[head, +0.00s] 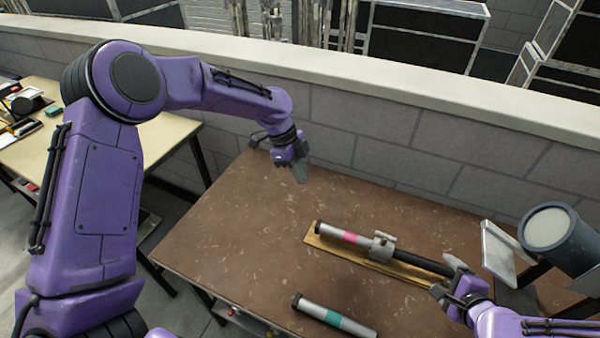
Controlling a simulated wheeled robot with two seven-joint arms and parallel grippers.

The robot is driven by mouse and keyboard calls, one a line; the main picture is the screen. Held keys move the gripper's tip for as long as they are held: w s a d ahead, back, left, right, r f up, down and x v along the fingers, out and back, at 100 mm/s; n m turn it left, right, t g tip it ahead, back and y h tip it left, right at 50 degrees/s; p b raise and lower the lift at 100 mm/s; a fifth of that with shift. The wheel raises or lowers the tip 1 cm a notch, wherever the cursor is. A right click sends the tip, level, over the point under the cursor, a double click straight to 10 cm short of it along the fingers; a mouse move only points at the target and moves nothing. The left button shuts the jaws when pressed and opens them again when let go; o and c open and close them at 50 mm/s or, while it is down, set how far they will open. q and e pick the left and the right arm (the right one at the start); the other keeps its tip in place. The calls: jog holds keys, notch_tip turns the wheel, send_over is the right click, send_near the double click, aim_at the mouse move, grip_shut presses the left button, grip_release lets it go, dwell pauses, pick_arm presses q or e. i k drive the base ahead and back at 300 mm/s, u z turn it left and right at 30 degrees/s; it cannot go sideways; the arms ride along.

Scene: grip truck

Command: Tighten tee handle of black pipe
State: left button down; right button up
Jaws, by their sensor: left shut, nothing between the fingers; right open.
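A black pipe (420,262) lies along a wooden board (385,268) on the brown table. At its left end sits a grey metal fitting (382,245), and a silver tube with a pink band (344,235) continues to the left. I cannot clearly make out the tee handle; it may be part of that fitting. My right gripper (448,288) is open at the right end of the black pipe, and its body hides that end. I cannot tell whether it touches the pipe. My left gripper (300,173) is shut and empty above the table's far left part, well away from the pipe.
A silver tube with a teal band (334,318) lies near the front edge of the brown table (230,235). A dark lamp-like cylinder (552,232) and a light panel (497,252) stand at the right. A block wall (385,130) runs behind. The table's left half is clear.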

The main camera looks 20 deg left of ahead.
aim_at(384, 238)
jog(key=k, duration=1)
